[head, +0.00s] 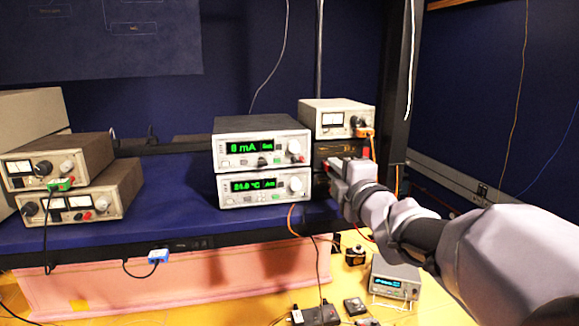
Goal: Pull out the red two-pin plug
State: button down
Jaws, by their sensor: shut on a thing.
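My gripper (337,171) reaches in from the right to the front of a dark instrument (326,149) on the bench shelf. It is shut on a small red plug (333,163) at that front panel. The plug is mostly hidden by the fingers, so its pins and how deep it sits cannot be seen.
A pale meter (322,118) with an orange plug (364,132) and hanging cable sits above the dark instrument. Two display units (262,150) are stacked close on the left. A dark upright post (399,90) stands beside my arm. Cables hang below the shelf edge.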

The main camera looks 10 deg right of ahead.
jog(key=shift+s, duration=0.15)
jog(key=shift+s+d+b, duration=0.1)
jog(key=shift+s+b, duration=0.45)
jog(key=shift+s, duration=2.35)
